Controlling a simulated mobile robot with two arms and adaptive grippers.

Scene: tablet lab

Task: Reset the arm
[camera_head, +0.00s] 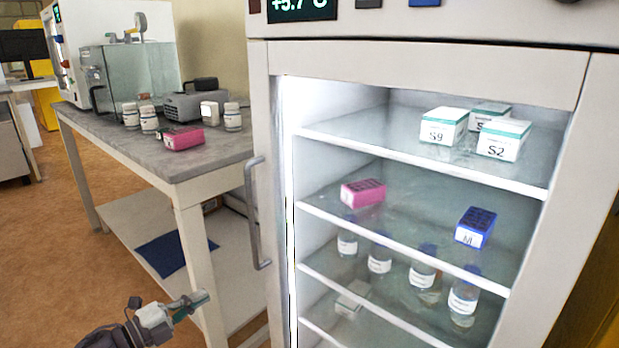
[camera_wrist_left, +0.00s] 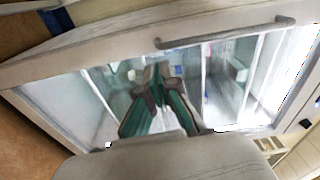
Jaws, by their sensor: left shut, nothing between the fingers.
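My left gripper (camera_head: 201,298) is at the lower left of the head view, in front of the lab bench's near leg and left of the fridge. In the left wrist view, its dark and green fingers (camera_wrist_left: 158,72) come together at the tips, shut with nothing between them. The glass front of the fridge (camera_wrist_left: 95,95) lies beyond the fingers there. My right gripper is in neither view.
A fridge (camera_head: 580,110) with a glass front and grey handle (camera_head: 253,213) holds boxes, racks and bottles on shelves. Left of it, a bench (camera_head: 150,170) carries bottles, a pink rack (camera_head: 184,138) and instruments. Orange floor (camera_head: 60,240) is clear at left.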

